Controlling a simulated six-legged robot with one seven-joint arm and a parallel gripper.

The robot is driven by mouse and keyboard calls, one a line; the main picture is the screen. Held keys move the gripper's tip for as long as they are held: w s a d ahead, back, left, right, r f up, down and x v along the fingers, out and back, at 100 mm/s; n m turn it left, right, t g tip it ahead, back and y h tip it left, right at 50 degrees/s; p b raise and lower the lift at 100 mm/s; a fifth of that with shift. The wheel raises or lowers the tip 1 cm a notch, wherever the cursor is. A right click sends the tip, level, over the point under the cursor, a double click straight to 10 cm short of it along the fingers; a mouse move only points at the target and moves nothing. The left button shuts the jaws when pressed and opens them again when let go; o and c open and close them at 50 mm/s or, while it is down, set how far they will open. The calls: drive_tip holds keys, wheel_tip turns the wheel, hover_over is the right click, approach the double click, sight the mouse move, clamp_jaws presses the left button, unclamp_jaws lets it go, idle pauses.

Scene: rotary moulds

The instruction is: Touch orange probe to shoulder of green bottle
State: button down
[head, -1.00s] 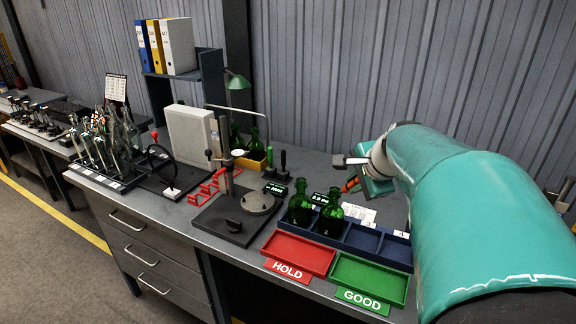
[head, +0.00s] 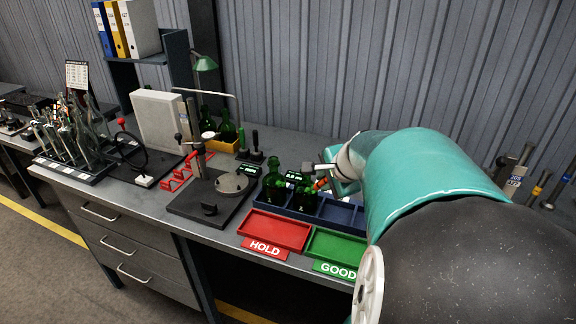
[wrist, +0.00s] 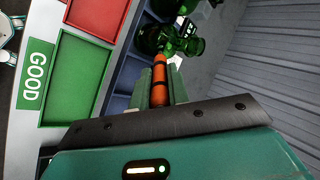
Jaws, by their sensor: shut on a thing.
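Two green bottles stand upright in the left compartments of a blue divided tray (head: 337,213): a left bottle (head: 273,185) and a right bottle (head: 304,197). In the wrist view the bottles (wrist: 151,40) show beyond the probe. My gripper (head: 327,181) is shut on the orange probe (head: 320,184), which has dark bands. In the wrist view the probe (wrist: 159,82) points away from the jaws, its tip overlapping the green glass. The tip is close to the right bottle's upper right side; I cannot tell whether it touches.
A red HOLD tray (head: 275,231) and a green GOOD tray (head: 335,246) lie in front of the blue tray. A gauge stand (head: 212,190) is to the left. Another green bottle (head: 227,127) stands behind, by a yellow bin. A corrugated wall is behind the bench.

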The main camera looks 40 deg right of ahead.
drive_tip(key=shift+w, duration=0.1)
drive_tip(key=shift+w+d+f, duration=0.15)
drive_tip(key=shift+w+f, duration=0.05)
drive_tip(key=shift+f, duration=0.15)
drive_tip(key=shift+w+d+f, duration=0.1)
drive_tip(key=shift+w+f, duration=0.2)
drive_tip(key=shift+f, duration=0.1)
idle(3.1)
drive_tip(key=shift+r, duration=0.15)
drive_tip(key=shift+v, duration=1.35)
drive_tip(key=shift+r, duration=3.4)
drive_tip(key=shift+s, duration=0.1)
